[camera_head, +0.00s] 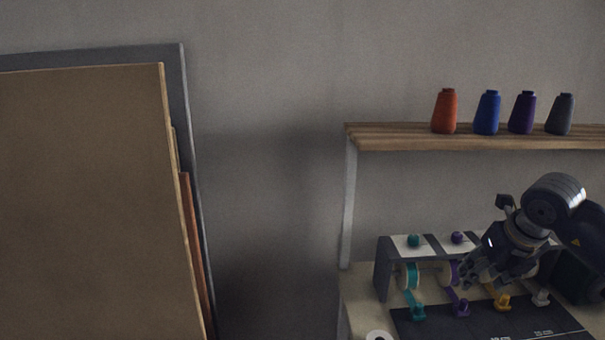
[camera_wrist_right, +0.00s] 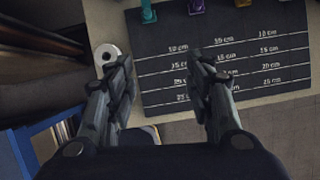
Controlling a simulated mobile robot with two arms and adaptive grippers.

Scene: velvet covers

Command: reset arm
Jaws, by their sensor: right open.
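My right gripper (camera_head: 474,274) is in front of the ribbon rack (camera_head: 383,268) on the table at the lower right of the head view. In the right wrist view, its two fingers (camera_wrist_right: 162,70) are spread apart with nothing between them. They hang above the edge of a dark measuring mat (camera_wrist_right: 225,55) with white lines and cm marks. The mat also shows in the head view (camera_head: 425,328). My left gripper is in neither view.
A shelf (camera_head: 390,142) above the table holds orange (camera_head: 445,112), blue (camera_head: 487,114), purple (camera_head: 522,113) and grey (camera_head: 560,114) thread cones. Large boards (camera_head: 85,200) lean on the wall at left. A white roll (camera_wrist_right: 107,54) lies left of the mat.

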